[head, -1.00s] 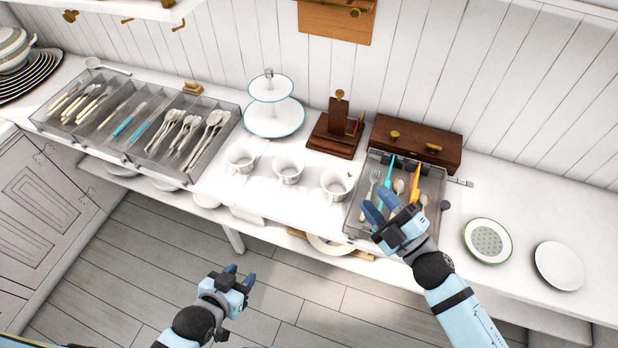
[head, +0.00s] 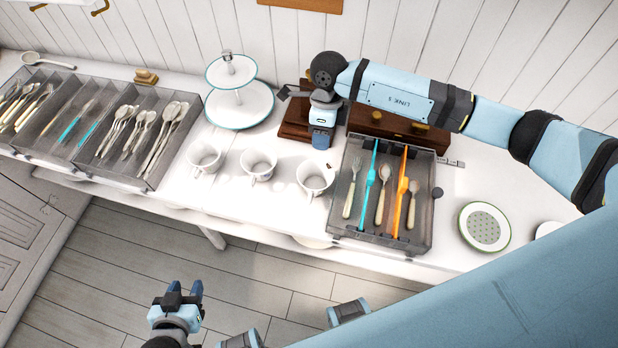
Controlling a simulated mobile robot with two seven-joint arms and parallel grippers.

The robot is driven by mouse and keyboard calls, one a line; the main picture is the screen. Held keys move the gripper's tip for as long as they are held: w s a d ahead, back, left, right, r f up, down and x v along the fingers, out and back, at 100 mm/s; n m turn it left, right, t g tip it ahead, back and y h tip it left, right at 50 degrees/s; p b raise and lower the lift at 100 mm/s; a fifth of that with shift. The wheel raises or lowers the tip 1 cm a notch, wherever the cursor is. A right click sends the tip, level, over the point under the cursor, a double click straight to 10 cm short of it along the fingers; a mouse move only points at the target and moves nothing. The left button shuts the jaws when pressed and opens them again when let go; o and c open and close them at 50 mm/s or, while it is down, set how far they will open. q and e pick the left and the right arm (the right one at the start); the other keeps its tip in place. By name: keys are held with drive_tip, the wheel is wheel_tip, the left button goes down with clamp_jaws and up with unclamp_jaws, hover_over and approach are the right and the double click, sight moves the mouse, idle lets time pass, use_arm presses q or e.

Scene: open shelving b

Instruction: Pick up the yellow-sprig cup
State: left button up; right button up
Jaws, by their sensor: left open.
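Three white cups stand in a row on the white counter: a left cup (head: 205,159), a middle cup (head: 258,166) and a right cup (head: 315,179). Their decoration is too small to read, so I cannot tell which one has the yellow sprig. My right gripper (head: 321,143) points down above and behind the right cup, in front of the wooden stand; it seems apart from the cups, and its finger gap is not visible. My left gripper (head: 184,287) is open and empty, low over the floor in front of the counter.
A two-tier stand (head: 240,104) is behind the cups. A grey cutlery tray (head: 426,225) stands close right of the right cup; another cutlery tray (head: 160,182) is at left. A dark wooden box (head: 405,130) and wooden stand (head: 294,122) are behind. A dotted plate (head: 485,227) lies at right.

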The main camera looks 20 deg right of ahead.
hover_over(318, 175)
drive_tip(key=w, duration=0.1)
drive_tip(key=f, duration=0.6)
drive_tip(key=shift+d+p, duration=0.3)
drive_tip(key=shift+d, duration=0.1)
drive_tip(key=shift+w+p+x, duration=0.15)
drive_tip(key=shift+p+x, duration=0.15)
drive_tip(key=shift+x, duration=1.05)
drive_tip(key=shift+w+p+x, duration=0.1)
drive_tip(key=shift+p+x, duration=0.2)
drive_tip(key=shift+x, duration=1)
clamp_jaws()
